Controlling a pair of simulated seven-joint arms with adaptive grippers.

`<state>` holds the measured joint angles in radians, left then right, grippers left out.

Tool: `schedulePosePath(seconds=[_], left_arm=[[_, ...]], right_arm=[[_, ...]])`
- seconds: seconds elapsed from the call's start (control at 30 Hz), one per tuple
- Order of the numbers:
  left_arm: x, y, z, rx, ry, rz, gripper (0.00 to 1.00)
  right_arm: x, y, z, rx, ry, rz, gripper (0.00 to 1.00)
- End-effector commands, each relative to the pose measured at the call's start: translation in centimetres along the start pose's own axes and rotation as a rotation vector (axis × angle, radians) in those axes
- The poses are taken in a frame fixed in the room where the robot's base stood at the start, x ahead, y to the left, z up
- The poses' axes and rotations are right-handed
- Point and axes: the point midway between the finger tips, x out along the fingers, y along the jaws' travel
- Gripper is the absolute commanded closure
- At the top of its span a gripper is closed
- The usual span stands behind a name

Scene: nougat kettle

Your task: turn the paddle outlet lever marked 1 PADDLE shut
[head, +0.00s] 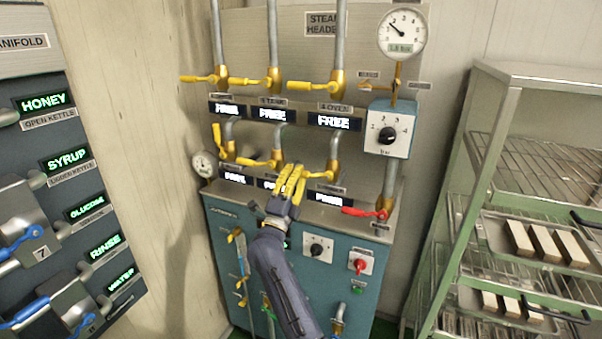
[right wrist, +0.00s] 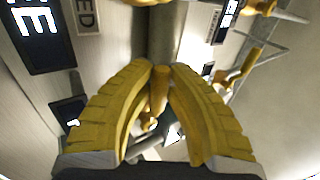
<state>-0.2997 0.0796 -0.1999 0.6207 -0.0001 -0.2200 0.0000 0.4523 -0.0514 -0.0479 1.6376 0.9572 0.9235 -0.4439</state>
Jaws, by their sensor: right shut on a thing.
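My right gripper (head: 291,180) has its yellow fingers closed at the lower row of yellow outlet levers on the steam header. The right wrist view shows the fingertips (right wrist: 165,75) shut on a yellow lever handle (right wrist: 160,90), with a grey pipe behind. In the head view it appears to be the lever (head: 317,163) on the right pipe of that row; the fingers partly hide it. Another lever (head: 256,163) points left from the middle pipe, and one (head: 217,137) at the left stands upright. I cannot read 1 PADDLE on any tag. My left gripper is not in view.
Upper yellow levers (head: 318,88) point left. Displays (head: 333,121) above the lower levers read FREE. A red lever (head: 362,212) lies close to the right of my gripper. A dial box (head: 388,130) and gauge (head: 402,33) are at upper right. A rack (head: 540,150) stands far right.

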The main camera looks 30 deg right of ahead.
Motion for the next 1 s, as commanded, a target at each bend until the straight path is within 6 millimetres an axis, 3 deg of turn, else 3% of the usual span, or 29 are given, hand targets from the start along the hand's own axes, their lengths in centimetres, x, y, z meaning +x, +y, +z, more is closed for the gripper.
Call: schedulePosePath(seconds=[0.17,0.2,0.4,0.77,1.0], left_arm=[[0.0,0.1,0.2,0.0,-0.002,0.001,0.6],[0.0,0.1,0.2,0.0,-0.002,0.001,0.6],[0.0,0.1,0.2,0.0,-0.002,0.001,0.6],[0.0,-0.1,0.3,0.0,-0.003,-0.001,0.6],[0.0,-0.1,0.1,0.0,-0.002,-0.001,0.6]], right_arm=[[-0.1,0.1,0.0,-0.003,-0.001,0.002,1.0],[-0.1,0.1,0.0,-0.003,-0.001,0.002,0.84],[-0.1,0.1,0.0,-0.002,-0.001,0.001,0.6],[-0.5,0.1,0.0,-0.001,-0.001,0.001,0.6],[-3.9,0.2,0.0,-0.001,-0.001,0.004,0.6]])
